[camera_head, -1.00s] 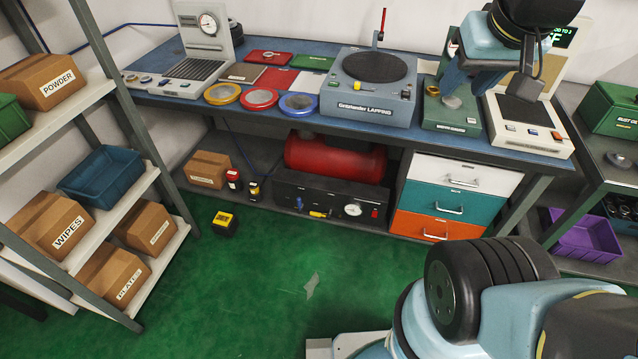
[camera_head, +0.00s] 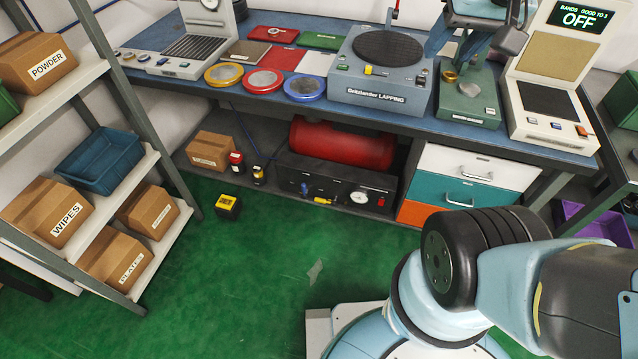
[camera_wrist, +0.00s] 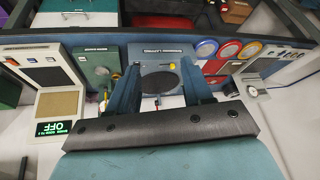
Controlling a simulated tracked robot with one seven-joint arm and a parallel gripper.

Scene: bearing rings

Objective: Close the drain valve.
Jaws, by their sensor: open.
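Under the bench, a black panel unit (camera_head: 335,186) stands in front of a red tank (camera_head: 342,144). Its front carries a yellow-handled lever (camera_head: 323,201), a small blue valve (camera_head: 304,189), a round gauge (camera_head: 359,197) and a red control (camera_head: 381,200). I cannot tell from any readable label which one is the drain valve. My gripper (camera_head: 472,48) is open and empty, above the back right of the bench, far above the panel unit. In the wrist view its two fingers (camera_wrist: 159,75) are spread, with the lapping machine beyond them.
The bench holds the lapping machine (camera_head: 376,78), a green device (camera_head: 467,97) and a display unit reading OFF (camera_head: 545,95). Drawers (camera_head: 465,180) are right of the panel unit. A shelf rack (camera_head: 130,215) stands left. Green floor (camera_head: 265,265) in front is mostly clear.

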